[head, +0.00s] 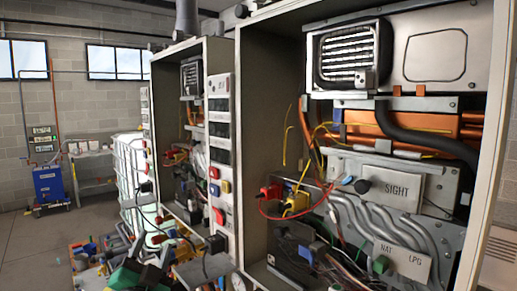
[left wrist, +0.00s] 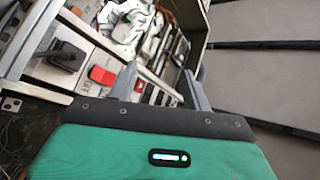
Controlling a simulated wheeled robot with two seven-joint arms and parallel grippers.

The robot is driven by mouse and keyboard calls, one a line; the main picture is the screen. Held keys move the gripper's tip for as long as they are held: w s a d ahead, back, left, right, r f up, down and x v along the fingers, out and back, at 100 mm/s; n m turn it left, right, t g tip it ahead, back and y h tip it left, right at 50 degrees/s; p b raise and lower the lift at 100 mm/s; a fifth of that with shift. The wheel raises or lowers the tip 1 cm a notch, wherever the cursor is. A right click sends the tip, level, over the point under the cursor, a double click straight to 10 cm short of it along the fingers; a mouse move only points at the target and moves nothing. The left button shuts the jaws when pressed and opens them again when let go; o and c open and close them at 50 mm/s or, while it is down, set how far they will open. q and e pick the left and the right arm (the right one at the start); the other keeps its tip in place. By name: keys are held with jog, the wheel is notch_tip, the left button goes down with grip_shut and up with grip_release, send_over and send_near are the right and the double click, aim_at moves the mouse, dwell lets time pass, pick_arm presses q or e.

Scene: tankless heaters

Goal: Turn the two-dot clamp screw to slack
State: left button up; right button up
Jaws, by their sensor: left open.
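I cannot make out a clamp screw marked with two dots in either view. My left gripper (head: 148,268), with a green body, is low at the left of the head view, in front of the cluttered lower area. In the left wrist view its two grey fingers (left wrist: 160,86) are apart, with nothing held between them. The nearer open heater cabinet (head: 370,150) fills the right of the head view. My right gripper is not in view.
The cabinet holds a SIGHT plate (head: 400,191), a NAT/LPG plate (head: 402,262) with a green knob, and red and yellow connectors (head: 296,201) with loose wires. A second open cabinet (head: 182,130) stands farther left. A blue cart (head: 49,186) stands behind; the left floor is clear.

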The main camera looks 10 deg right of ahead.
pick_arm(q)
notch_tip(320, 180, up, 7)
jog(key=d+m+t+h, duration=0.1)
jog(key=m+t+h, duration=0.1)
jog(key=m+h, duration=0.1)
jog(key=n+g+h, duration=1)
jog(key=n+g, duration=0.5)
jog(key=n, duration=2)
send_near(257, 1)
jog(key=shift+r+p+x, duration=0.3)
jog(key=shift+p+x, duration=0.9)
jog(key=shift+x, duration=0.5)
jog(key=shift+r+p+x, duration=0.3)
jog(key=shift+p+x, duration=0.95)
jog(key=shift+x, duration=0.45)
jog(key=shift+r+p+x, duration=0.3)
jog(key=shift+p+x, duration=0.9)
jog(key=shift+x, duration=0.45)
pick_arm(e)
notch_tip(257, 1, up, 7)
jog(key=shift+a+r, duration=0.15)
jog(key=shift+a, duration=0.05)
